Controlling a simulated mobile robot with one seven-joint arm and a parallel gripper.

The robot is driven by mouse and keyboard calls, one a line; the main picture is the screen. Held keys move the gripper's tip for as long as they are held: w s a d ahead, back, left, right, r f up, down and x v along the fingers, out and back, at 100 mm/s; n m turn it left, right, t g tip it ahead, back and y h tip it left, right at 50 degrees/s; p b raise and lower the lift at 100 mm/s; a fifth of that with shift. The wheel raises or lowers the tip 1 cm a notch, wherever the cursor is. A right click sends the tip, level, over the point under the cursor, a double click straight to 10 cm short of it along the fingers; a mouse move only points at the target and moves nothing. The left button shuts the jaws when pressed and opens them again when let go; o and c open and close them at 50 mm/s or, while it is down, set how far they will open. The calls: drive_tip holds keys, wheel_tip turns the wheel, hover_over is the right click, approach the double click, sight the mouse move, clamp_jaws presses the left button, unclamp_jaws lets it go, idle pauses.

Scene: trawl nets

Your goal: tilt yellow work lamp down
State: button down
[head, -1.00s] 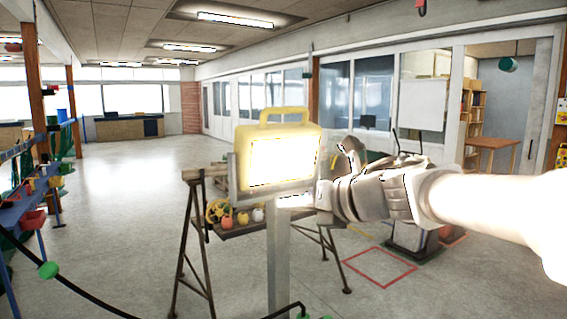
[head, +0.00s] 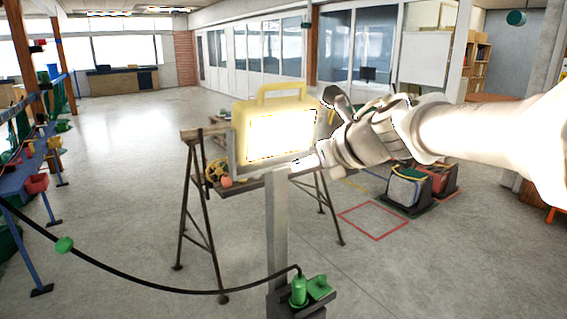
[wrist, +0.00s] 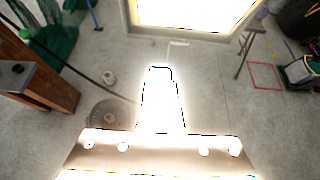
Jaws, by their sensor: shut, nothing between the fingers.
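The yellow work lamp (head: 280,103) is lit, with a bright white face and a handle on top. It sits in a bracket on a grey post (head: 279,225) in the middle of the head view. My gripper (head: 312,162) is at the lamp's lower right edge, its fingers shut and empty. I cannot tell whether the fingertips touch the lamp. In the wrist view the glowing lamp face (wrist: 192,12) fills the top, and my overexposed gripper (wrist: 160,75) points toward it with a gap in the picture.
A trestle (head: 200,215) with a board and floats stands behind the lamp. A black cable (head: 150,285) runs left from a green fitting (head: 308,288) on the post. Dark bins (head: 408,188) stand at right near a red floor square (head: 372,221). Open floor lies at left.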

drive_tip(key=x, duration=0.4)
drive_tip(key=r+x, duration=0.1)
drive_tip(key=x, duration=0.6)
drive_tip(key=shift+w+a+r, duration=0.2)
drive_tip(key=shift+w+a, duration=0.25)
drive_tip(key=shift+w, duration=0.2)
drive_tip(key=shift+w+a+p, duration=0.3)
drive_tip(key=shift+w, duration=0.25)
drive_tip(key=shift+b, duration=0.3)
